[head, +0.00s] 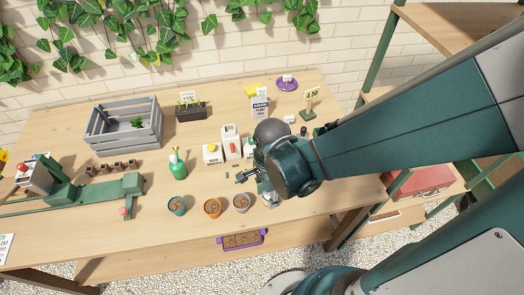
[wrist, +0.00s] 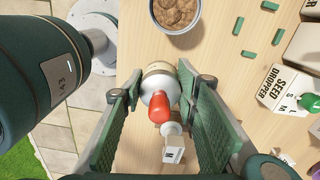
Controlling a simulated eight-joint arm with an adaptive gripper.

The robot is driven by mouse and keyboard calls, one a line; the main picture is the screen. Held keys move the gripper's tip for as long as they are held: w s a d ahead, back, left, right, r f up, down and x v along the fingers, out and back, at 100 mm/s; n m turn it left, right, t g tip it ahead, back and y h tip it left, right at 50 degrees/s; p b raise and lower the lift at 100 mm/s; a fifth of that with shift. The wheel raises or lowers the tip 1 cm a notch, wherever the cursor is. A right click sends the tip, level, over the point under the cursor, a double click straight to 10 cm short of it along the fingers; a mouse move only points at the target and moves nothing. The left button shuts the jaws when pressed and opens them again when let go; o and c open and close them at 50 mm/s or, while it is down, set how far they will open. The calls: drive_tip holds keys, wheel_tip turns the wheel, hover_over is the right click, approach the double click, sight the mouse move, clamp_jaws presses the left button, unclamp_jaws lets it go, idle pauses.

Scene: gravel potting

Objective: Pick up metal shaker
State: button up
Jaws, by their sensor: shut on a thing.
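My gripper (wrist: 160,78) has its two green ribbed fingers closed on the sides of a pale, silvery, round-bodied thing, the metal shaker (wrist: 157,70). The shaker sits between the fingertips, and its far part shows beyond them. A red rounded bulb (wrist: 161,107) with a white neck overlaps the shaker's near side in the wrist view; I cannot tell whether they touch. In the head view my gripper is over the right part of the table, and my own arm hides most of it and the shaker.
Terracotta, teal and grey pots (head: 212,207) of soil stand near the front edge. A seed dropper box (wrist: 290,88) and small green pieces (wrist: 249,56) lie to the right in the wrist view.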

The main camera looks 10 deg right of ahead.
drive_tip(key=shift+r+p, duration=1.25)
drive_tip(key=shift+r, duration=2.85)
